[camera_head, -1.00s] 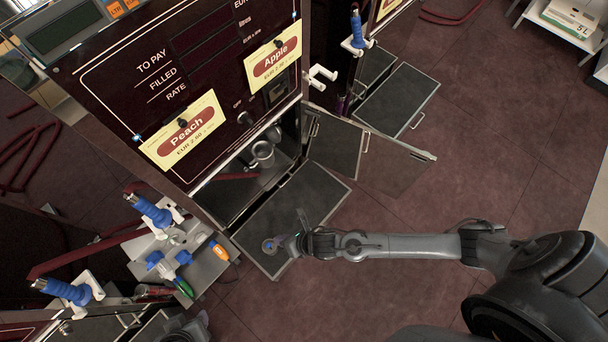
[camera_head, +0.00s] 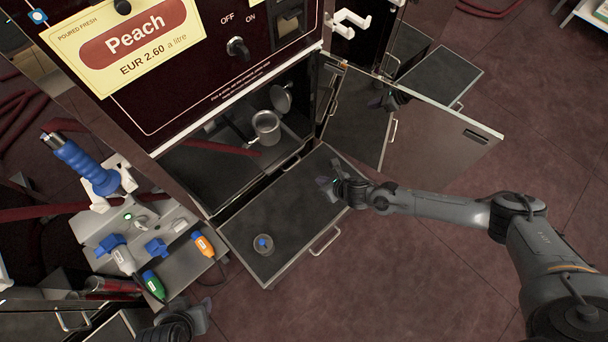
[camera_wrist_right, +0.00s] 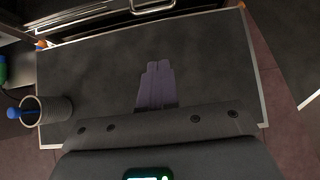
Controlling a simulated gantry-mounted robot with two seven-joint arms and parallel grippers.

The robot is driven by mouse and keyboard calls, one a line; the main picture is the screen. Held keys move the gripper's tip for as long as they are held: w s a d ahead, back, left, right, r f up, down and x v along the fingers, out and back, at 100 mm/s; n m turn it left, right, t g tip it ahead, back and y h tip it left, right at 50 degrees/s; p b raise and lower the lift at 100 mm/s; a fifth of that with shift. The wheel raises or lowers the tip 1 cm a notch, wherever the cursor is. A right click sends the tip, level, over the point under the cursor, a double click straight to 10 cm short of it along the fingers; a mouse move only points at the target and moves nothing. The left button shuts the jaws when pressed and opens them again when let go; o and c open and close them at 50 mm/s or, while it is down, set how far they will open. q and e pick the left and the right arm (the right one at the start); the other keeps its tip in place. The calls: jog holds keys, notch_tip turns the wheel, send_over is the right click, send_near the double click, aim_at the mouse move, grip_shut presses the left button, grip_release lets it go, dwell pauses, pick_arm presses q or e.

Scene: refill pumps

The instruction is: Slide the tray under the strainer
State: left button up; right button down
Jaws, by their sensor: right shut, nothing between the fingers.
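A flat dark tray with a metal rim (camera_head: 231,240) is pulled out in front of the Peach pump's open lower compartment. It also fills much of the right wrist view (camera_wrist_right: 100,70). A grey metal cup-like part, possibly the strainer (camera_head: 266,128), is inside the compartment behind the tray. My right gripper (camera_head: 328,183) is shut and empty above the tray's right side; its closed fingers (camera_wrist_right: 156,85) show over the tray in the wrist view. My left gripper (camera_head: 203,308) is partly visible at the bottom edge; its finger gap is unclear.
A small round container with a blue piece inside (camera_head: 263,245) stands on the tray's front left part. The tray has a front handle (camera_head: 325,241). An open metal door (camera_head: 440,140) stands to the right. A side shelf with colored handles (camera_head: 150,240) is at left.

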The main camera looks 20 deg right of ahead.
jog(key=b+x, duration=0.6)
jog(key=x, duration=0.4)
jog(key=shift+w, duration=0.1)
jog(key=shift+w+a+f+b, duration=0.1)
jog(key=shift+w+a+b, duration=0.1)
jog(key=shift+w+b, duration=0.3)
jog(key=shift+w+a+f+b, duration=0.1)
jog(key=shift+w+a+b, duration=0.1)
jog(key=shift+w+b, duration=0.25)
jog(key=shift+w+a+r+b, duration=0.15)
jog(key=shift+w+b, duration=0.05)
jog(key=shift+w, duration=0.35)
jog(key=shift+w+a+r+b, duration=0.1)
jog(key=shift+w+a+b, duration=0.1)
jog(key=shift+w, duration=0.4)
jog(key=shift+s, duration=0.1)
